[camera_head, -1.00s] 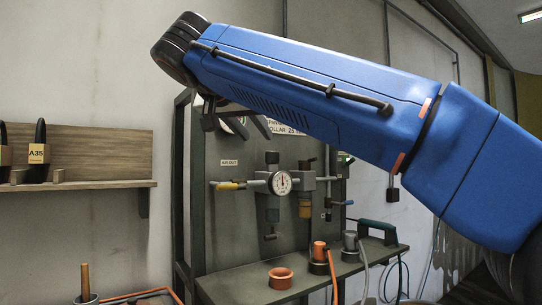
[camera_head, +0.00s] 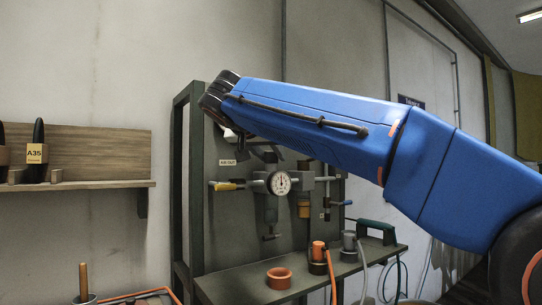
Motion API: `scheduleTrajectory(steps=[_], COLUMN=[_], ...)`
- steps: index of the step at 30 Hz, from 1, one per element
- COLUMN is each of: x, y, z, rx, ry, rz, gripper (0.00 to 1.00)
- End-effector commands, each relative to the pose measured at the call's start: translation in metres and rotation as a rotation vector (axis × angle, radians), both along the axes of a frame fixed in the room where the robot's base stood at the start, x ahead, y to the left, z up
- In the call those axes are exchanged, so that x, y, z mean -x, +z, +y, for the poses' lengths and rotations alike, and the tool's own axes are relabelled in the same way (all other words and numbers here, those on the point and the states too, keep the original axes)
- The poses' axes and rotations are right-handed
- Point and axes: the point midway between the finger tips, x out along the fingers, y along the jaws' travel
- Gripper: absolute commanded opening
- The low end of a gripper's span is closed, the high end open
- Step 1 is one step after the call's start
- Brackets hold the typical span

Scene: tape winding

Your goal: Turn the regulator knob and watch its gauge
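The round white gauge (camera_head: 280,183) is on the front of the regulator assembly on the dark green panel. Its dark needle looks close to upright, but the numbers are too small to read. A dark knob-like top (camera_head: 271,157) sits just above the gauge, partly under my arm, and a T-shaped handle (camera_head: 271,237) hangs below. I cannot tell which is the regulator knob. My gripper (camera_head: 250,148) is mostly hidden behind my blue arm, above and left of the gauge. Only dark parts of it show, so its opening and any contact are unclear.
A yellow-handled valve (camera_head: 226,186) is left of the gauge. A wooden shelf (camera_head: 90,184) is at left.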

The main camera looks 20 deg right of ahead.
Motion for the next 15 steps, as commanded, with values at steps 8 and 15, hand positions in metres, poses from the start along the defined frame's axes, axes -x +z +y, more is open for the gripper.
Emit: scheduleTrajectory(steps=[8,15], x=[-0.0049,-0.0048], y=[-0.0024,-0.0023], z=[-0.0035,-0.0034], rx=[0.000,0.000], ry=[0.001,0.001], rz=[0.000,0.000], gripper=[0.38,0.17])
